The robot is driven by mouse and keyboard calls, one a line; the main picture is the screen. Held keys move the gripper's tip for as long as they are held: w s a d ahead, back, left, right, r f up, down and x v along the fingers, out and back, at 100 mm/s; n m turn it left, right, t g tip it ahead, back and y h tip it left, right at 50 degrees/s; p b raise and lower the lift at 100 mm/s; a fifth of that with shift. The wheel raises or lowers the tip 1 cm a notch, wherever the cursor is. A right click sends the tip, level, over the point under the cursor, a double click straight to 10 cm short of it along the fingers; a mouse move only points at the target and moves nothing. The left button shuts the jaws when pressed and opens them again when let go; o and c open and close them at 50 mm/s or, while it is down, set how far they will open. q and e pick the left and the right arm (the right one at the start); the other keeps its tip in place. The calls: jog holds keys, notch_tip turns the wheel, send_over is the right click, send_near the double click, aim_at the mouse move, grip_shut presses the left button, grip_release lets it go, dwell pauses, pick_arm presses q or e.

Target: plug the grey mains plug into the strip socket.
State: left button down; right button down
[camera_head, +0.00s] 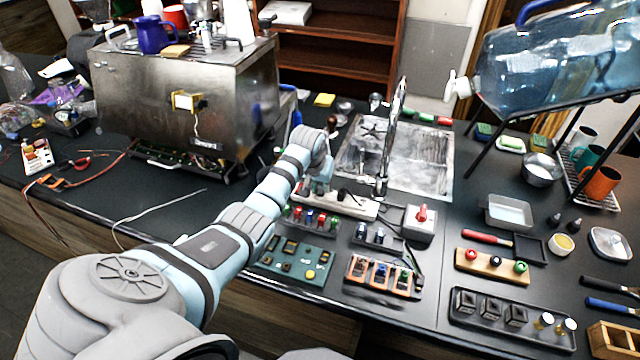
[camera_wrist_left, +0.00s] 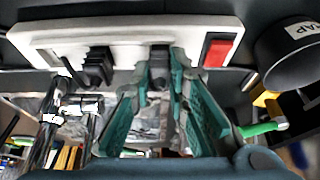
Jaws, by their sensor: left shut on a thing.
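The white power strip (camera_head: 358,208) lies on the dark counter in front of the sink. It fills the top of the left wrist view (camera_wrist_left: 60,38), with a red switch (camera_wrist_left: 217,49) at its right end. A black plug (camera_wrist_left: 97,67) sits at the strip, left of my fingers. My left gripper (camera_head: 318,189) is at the strip, and its teal fingers show in the wrist view (camera_wrist_left: 161,84). They are shut on the grey plug (camera_wrist_left: 160,64), which is against or very close to the strip's face. Its pins are hidden, so I cannot tell how deep it sits. My right gripper is out of view.
The metal brewer (camera_head: 185,95) stands behind my left arm. The sink (camera_head: 415,160) and tap (camera_head: 390,135) are just behind the strip. A box with a red switch (camera_head: 420,224) stands to its right. A green board (camera_head: 298,262) and several small parts lie in front.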

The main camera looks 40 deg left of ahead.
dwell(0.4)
pick_arm(q)
jog(key=c, duration=1.5)
grip_release()
jog(key=shift+o, duration=0.2)
jog(key=v, duration=1.2)
jog(key=shift+a, duration=0.1)
